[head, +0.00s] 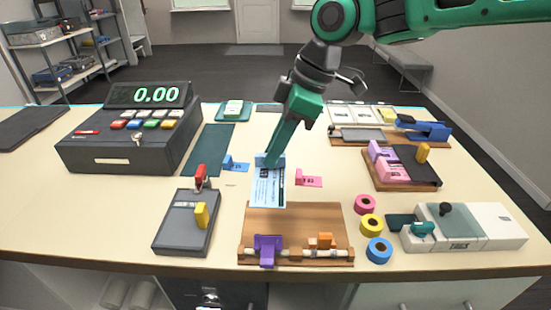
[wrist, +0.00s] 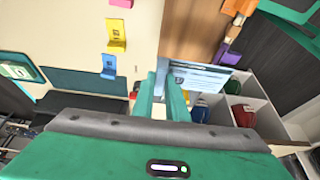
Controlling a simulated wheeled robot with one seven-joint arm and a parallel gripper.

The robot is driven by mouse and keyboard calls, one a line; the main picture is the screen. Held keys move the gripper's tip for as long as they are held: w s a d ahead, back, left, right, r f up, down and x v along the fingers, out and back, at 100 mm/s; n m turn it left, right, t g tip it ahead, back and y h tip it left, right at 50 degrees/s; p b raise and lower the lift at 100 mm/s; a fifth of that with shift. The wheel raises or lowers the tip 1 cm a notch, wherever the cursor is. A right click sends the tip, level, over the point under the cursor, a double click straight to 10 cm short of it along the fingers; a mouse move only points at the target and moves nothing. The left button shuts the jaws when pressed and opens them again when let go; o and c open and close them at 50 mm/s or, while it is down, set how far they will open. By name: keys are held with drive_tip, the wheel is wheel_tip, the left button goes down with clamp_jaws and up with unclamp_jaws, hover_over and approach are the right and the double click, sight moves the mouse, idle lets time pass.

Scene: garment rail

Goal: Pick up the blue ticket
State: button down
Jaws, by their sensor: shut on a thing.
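In the wrist view the ticket (wrist: 207,77) sticks out to the right of the green fingertips (wrist: 160,84). A small blue tag (head: 236,164) lies on the counter left of my gripper, and a pink tag (head: 309,181) lies to the right. A yellow tag (wrist: 116,38) shows between them in the wrist view; the head view hides it behind the ticket or gripper.
A wooden board (head: 290,220) with a rod and purple and orange clips lies at the front. A cash register (head: 128,140) and grey device (head: 186,235) stand left. Tape rolls (head: 371,225) and a white box (head: 490,225) stand right.

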drive_tip(key=shift+r, duration=1.9)
